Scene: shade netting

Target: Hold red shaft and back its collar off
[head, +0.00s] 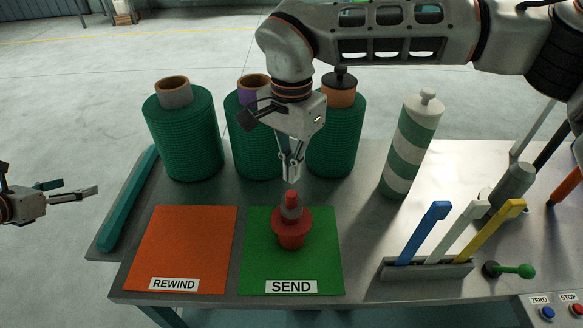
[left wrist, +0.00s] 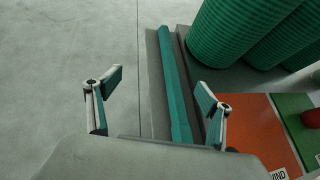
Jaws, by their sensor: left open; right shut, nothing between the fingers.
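A small part of a red object on the green mat shows at the right edge of the left wrist view (left wrist: 312,118). My right gripper (head: 291,179) points down just above the shaft's tip, shut and empty, apart from the collar. My left gripper (head: 82,190) is open and empty at the far left, off the table's left edge; its spread fingers also show in the left wrist view (left wrist: 160,88).
An orange REWIND mat (head: 190,245) lies left of the green mat. Green netting rolls (head: 185,135) stand behind. A teal bar (head: 128,200) lies along the left edge. A striped bottle (head: 410,145), a rack of levers (head: 430,268) and buttons (head: 547,312) are right.

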